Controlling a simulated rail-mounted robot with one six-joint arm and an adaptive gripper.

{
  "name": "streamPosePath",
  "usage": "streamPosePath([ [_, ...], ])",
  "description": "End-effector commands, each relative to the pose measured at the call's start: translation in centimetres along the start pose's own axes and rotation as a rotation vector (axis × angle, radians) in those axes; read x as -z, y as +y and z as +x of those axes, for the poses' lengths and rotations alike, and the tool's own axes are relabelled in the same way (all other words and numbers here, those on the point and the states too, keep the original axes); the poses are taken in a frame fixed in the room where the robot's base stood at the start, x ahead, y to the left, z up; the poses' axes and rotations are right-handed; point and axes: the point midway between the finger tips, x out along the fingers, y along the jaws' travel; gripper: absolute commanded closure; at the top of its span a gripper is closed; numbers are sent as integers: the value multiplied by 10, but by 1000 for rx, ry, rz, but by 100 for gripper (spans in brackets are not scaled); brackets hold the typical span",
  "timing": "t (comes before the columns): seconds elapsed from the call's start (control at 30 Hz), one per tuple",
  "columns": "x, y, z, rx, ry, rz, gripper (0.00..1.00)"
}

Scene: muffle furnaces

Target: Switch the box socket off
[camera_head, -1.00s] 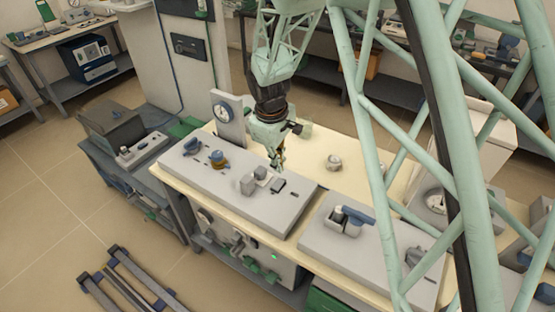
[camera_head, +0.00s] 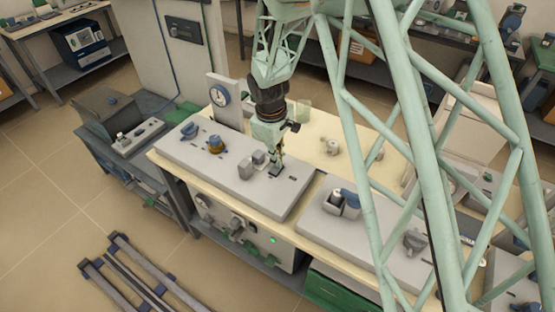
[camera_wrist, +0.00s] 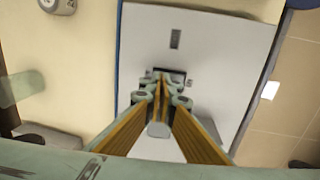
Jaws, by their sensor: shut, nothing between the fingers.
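A grey panel (camera_head: 220,163) lies on the bench and carries a small grey box-shaped fitting (camera_head: 247,168), which may be the box socket. A dark rectangular switch lies just right of it, mostly hidden by my gripper (camera_head: 277,170) in the head view. My gripper is shut and empty, pointing down with its tips at the switch. In the wrist view the fingertips (camera_wrist: 161,82) cover part of the dark switch (camera_wrist: 178,74). I cannot tell whether they touch it, or which way it is set. A second dark slot (camera_wrist: 176,39) lies on the panel beyond.
A dial gauge (camera_head: 220,96) stands behind the panel. Blue (camera_head: 190,131) and brass-coloured (camera_head: 215,146) fittings sit at its left. A second panel (camera_head: 320,220) with a blue-lidded box (camera_head: 347,199) lies to the right. A green light (camera_head: 272,240) glows on the bench front. Bench top behind is mostly clear.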

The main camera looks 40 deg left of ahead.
Motion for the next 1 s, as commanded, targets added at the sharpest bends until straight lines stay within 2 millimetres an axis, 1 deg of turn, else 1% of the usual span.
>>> streamPosePath([
  [0.1, 0, 0, 2, 0, 0, 0, 100],
  [0.23, 0, 4, 12, 1, -2, 1, 100],
  [0.57, 0, 2, 9, 1, -1, 0, 100],
  [1.0, 0, -9, 5, 0, -1, 0, 100],
])
